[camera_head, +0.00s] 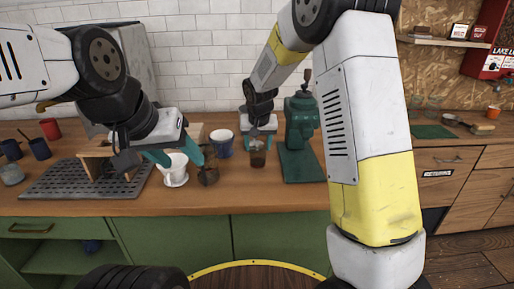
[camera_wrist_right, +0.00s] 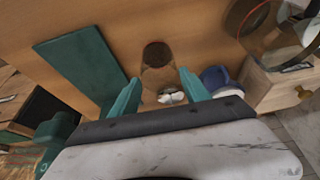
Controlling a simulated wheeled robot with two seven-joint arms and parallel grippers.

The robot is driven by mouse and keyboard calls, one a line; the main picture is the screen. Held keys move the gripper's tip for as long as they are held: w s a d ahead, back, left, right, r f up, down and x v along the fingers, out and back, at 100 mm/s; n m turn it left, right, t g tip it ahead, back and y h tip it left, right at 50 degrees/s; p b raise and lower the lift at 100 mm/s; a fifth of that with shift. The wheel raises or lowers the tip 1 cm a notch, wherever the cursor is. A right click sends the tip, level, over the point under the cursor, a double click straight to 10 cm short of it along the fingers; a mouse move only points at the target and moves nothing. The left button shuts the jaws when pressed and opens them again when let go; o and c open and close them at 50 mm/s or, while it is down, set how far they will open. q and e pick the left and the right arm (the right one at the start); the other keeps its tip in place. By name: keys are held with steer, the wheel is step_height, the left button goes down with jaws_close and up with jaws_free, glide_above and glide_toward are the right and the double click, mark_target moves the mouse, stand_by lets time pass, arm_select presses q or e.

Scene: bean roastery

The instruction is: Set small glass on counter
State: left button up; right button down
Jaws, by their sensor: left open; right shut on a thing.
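The small glass (camera_head: 258,158) is clear with something dark brown in it, over the wooden counter (camera_head: 240,195) left of the green machine. My right gripper (camera_head: 258,143) is shut on its upper part from behind. In the right wrist view the small glass (camera_wrist_right: 157,72) stands between the teal fingertips of my right gripper (camera_wrist_right: 160,92). Its base looks at or very near the counter; I cannot tell whether it touches. My left gripper (camera_head: 177,156) is open, its teal fingers around or just behind a white cup (camera_head: 175,174).
The green machine (camera_head: 300,130) stands on a green base close right of the glass. A blue cup (camera_head: 222,142) is behind left, and a dark see-through vessel (camera_head: 208,175) is left. A grey grated tray (camera_head: 75,185) lies farther left. The counter's front strip is clear.

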steer(key=shift+w+f, duration=0.15)
steer(key=shift+f, duration=1.6)
steer(key=shift+f, duration=0.15)
steer(key=c, duration=0.5)
jaws_free()
steer(key=s+d+r, duration=0.2)
steer(key=s+r, duration=0.3)
steer(key=r, duration=0.3)
steer(key=s+d+r, duration=0.2)
steer(key=s+r, duration=0.2)
steer(key=r, duration=0.3)
steer(key=s+d+r, duration=0.1)
steer(key=s+d, duration=0.1)
steer(key=s, duration=0.5)
steer(key=s+d+r+t+y, duration=0.1)
steer(key=s+d+r, duration=0.1)
steer(key=s, duration=0.6)
steer(key=s+d+r+y, duration=0.1)
steer(key=s+d, duration=0.3)
steer(key=s, duration=0.3)
steer(key=shift+s+d+r+t, duration=0.15)
steer(key=shift+s+r+t, duration=0.15)
steer(key=shift+s+r, duration=0.1)
